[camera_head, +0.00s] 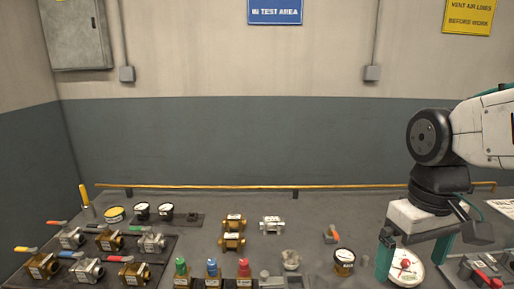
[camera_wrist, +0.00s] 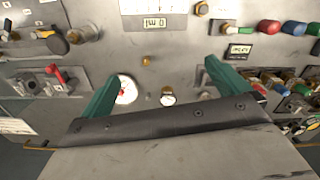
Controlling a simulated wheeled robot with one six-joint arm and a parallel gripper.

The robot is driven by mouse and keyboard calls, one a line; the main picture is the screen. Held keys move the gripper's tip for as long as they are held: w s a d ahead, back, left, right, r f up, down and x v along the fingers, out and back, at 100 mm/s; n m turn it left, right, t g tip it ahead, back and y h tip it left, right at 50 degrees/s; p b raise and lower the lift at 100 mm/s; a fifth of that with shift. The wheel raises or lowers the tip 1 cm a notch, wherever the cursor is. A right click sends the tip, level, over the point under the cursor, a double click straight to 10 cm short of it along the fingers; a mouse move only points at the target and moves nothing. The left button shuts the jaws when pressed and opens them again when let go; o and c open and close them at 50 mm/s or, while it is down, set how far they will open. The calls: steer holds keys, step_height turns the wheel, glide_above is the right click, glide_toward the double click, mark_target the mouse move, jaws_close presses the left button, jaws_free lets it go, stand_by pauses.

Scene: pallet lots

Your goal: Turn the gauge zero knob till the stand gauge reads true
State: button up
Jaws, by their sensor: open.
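A large white-faced gauge (camera_head: 405,266) with a red mark at its centre is at the lower right of the head view. It also shows in the wrist view (camera_wrist: 129,89), partly behind my left-hand finger; its reading is too small to tell. My gripper (camera_head: 413,264) is open and empty above and around this gauge in the head view. In the wrist view my gripper (camera_wrist: 168,70) has its two green fingers wide apart. A small brass knob-like part (camera_wrist: 146,61) shows between the fingers; I cannot tell whether it is the zero knob.
Several valves (camera_head: 107,238) fill the left side of the bench. A yellow rail (camera_head: 230,187) runs along the back.

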steer(key=s+d+m+t, duration=0.1)
steer(key=s+m, duration=0.1)
steer(key=s, duration=0.5)
steer(key=shift+s+r+t, duration=0.15)
steer(key=shift+s+t, duration=0.1)
steer(key=shift+t, duration=0.15)
